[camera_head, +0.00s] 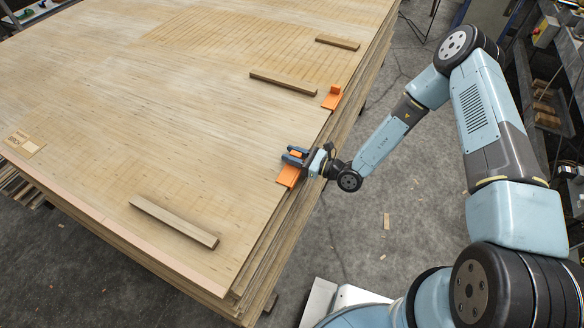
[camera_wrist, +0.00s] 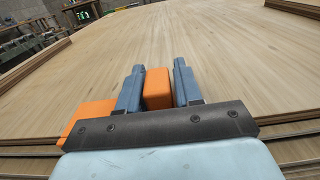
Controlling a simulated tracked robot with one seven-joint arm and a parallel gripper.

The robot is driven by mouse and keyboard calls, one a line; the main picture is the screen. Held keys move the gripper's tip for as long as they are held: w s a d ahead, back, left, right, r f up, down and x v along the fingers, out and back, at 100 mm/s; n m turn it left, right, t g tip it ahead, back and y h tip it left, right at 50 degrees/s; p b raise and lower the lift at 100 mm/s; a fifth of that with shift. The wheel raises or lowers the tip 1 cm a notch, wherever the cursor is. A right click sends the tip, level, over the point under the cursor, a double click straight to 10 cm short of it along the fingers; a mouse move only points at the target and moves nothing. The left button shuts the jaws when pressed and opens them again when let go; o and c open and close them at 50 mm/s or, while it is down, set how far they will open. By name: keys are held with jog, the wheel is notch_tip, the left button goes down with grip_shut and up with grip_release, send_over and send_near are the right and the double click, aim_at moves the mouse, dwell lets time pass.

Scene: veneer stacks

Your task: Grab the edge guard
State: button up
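Two orange edge guards sit on the right edge of the veneer stack (camera_head: 200,110). The nearer edge guard (camera_head: 288,177) is at my gripper (camera_head: 293,155); its flat part lies on the top sheet beside and partly under the fingers. The farther edge guard (camera_head: 332,97) stands apart, untouched.
Wooden strips lie on the stack: one at the front (camera_head: 174,221), one in the middle (camera_head: 283,82), one at the back (camera_head: 338,42). A small light piece (camera_head: 27,146) lies at the left corner. Shelving stands on the far right. The grey floor (camera_head: 420,190) beside the stack is mostly clear.

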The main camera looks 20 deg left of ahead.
grip_shut()
jog(key=shift+r, duration=0.1)
